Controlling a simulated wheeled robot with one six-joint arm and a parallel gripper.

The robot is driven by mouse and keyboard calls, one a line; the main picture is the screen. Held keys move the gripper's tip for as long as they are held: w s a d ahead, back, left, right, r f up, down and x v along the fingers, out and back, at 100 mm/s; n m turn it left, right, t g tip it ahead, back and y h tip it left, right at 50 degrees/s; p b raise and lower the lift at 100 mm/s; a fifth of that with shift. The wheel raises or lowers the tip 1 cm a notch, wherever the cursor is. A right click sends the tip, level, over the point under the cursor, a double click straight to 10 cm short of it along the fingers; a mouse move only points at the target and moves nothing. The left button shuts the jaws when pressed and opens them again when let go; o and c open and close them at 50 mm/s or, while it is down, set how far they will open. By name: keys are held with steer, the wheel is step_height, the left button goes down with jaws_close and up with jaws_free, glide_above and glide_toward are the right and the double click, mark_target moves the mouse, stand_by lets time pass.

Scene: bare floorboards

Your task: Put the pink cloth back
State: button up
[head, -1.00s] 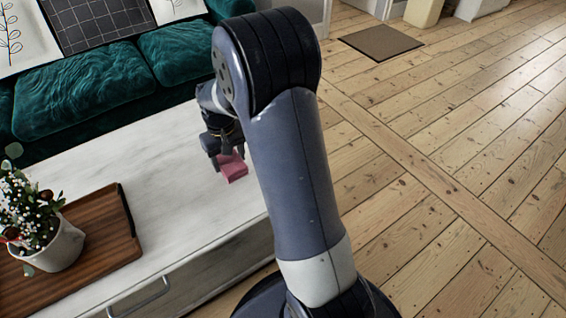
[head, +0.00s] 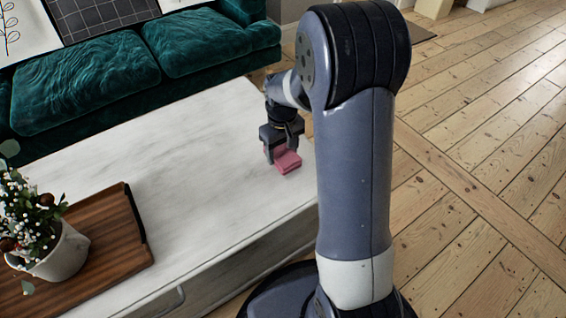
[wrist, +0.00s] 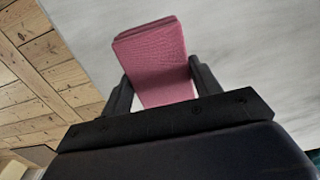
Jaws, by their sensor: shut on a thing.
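The pink cloth (head: 289,162) is a small folded block. My gripper (head: 280,150) is shut on it, near the right end of the white table (head: 205,130). In the wrist view the pink cloth (wrist: 153,60) sits between the two dark fingers of my gripper (wrist: 163,90), with pale tabletop behind it. I cannot tell whether the cloth touches the tabletop or is a little above it.
A wooden board (head: 120,240) and a potted plant (head: 55,255) are at the table's left. A green sofa (head: 90,85) stands behind the table. The tabletop between board and gripper is clear. Bare floorboards (head: 480,130) lie to the right.

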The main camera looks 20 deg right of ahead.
mark_target(282, 161)
step_height(282, 161, down, 4)
steer(key=shift+f+b, duration=0.1)
steer(key=shift+b, duration=0.6)
steer(key=shift+f, duration=0.1)
steer(key=o, duration=0.9)
steer(key=shift+f, duration=0.1)
steer(key=shift+o, duration=0.2)
step_height(282, 161, up, 12)
steer(key=p, duration=0.5)
steer(key=shift+r, duration=0.2)
